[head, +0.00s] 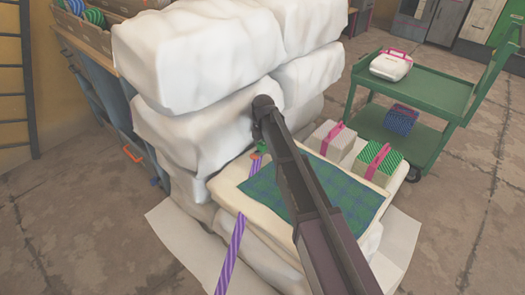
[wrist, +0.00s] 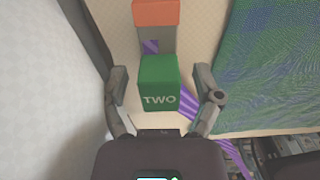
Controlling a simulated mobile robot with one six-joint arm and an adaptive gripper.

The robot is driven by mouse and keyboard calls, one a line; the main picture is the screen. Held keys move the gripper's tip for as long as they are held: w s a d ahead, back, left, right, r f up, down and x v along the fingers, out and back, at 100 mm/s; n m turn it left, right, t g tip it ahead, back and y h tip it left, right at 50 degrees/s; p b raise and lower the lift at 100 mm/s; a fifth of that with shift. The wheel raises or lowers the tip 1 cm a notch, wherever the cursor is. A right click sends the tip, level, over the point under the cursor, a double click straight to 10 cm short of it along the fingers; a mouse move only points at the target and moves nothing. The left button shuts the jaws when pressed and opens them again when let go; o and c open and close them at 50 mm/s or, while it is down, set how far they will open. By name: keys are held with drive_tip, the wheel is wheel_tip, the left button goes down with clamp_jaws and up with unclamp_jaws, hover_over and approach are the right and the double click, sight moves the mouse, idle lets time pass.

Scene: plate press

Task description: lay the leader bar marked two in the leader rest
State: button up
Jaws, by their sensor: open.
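A green block marked TWO (wrist: 158,95) stands between the fingers of my gripper (wrist: 161,76) in the wrist view. The fingers are open, one on each side, with gaps showing. Behind it are a grey part with a purple patch and an orange block (wrist: 156,12); how they join is unclear. In the head view small green (head: 262,147) and orange (head: 254,156) pieces show at the upper end of a purple striped strip (head: 237,240). My forearm hides the gripper there. I cannot identify the leader rest.
A blue-green checked cloth (head: 262,193) lies on a cream pad, right of my gripper in the wrist view. Tall white wrapped stacks (head: 190,60) rise close on the left. Two pink-strapped blocks (head: 378,163) sit at right. A green cart (head: 432,90) stands beyond.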

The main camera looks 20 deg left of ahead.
sight(263, 143)
idle(0.4)
clamp_jaws()
drive_tip(key=shift+r, duration=0.15)
wheel_tip(263, 143, up, 3)
drive_tip(key=p, duration=0.3)
drive_tip(key=shift+r, duration=0.15)
drive_tip(key=s+d, duration=0.2)
drive_tip(key=s, duration=0.2)
drive_tip(key=s+d+r+p, duration=0.1)
drive_tip(key=s+d, duration=0.2)
drive_tip(key=s, duration=0.2)
drive_tip(key=s+d+p, duration=0.1)
drive_tip(key=s+d, duration=0.1)
drive_tip(key=s, duration=0.3)
drive_tip(key=shift+d+r, duration=0.25)
drive_tip(key=shift+d, duration=0.15)
